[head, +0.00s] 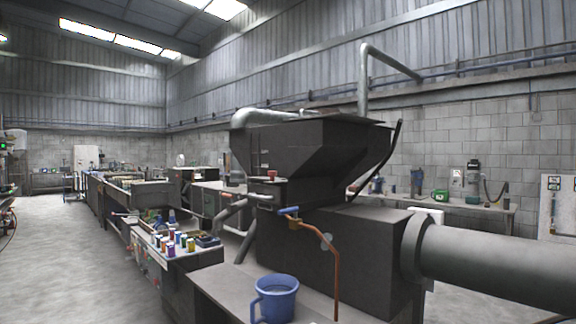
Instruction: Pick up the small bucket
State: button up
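A small blue bucket (275,299) with a side handle on its left stands upright on a grey ledge at the bottom middle of the head view. Its lower part is close to the picture's bottom edge. The bucket's mouth faces up, and what is inside cannot be made out. My gripper is not in view.
A large dark machine with a hopper (310,150) stands behind the bucket. A copper pipe (334,275) hangs just right of it. A thick grey pipe (500,262) runs right. Several coloured cans (172,243) stand on a bench at left. Open floor (60,260) lies far left.

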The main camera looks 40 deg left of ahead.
aim_at(272, 302)
jog(key=u, duration=1.55)
jog(key=k, duration=0.9)
jog(key=u, duration=0.05)
jog(key=i, duration=0.9)
jog(key=z, duration=0.1)
